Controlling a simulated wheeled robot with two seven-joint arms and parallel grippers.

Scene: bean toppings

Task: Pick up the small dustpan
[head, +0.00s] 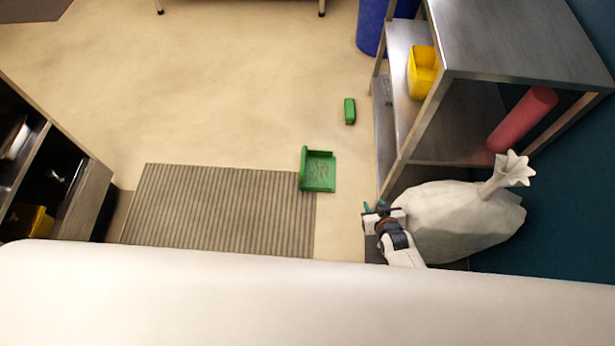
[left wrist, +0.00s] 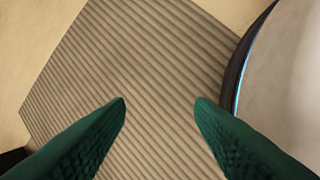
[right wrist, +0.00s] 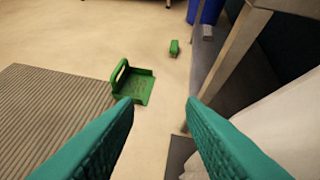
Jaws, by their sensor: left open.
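The small green dustpan (head: 319,171) lies on the floor at the right edge of the striped mat in the head view. It also shows in the right wrist view (right wrist: 137,86), ahead of the fingers, with its handle raised at the left. My right gripper (head: 374,207) is open and empty, right of and nearer than the dustpan, beside the white sack. My left gripper (left wrist: 160,102) is open and empty over the striped mat in the left wrist view; it is hidden in the head view.
A green brush-like block (head: 350,111) lies on the floor beyond the dustpan. A metal shelf table (head: 520,40) and a white sack (head: 450,222) stand at the right. The striped mat (head: 220,208) lies in the middle. A dark cabinet (head: 85,200) is at the left. The floor beyond the mat is clear.

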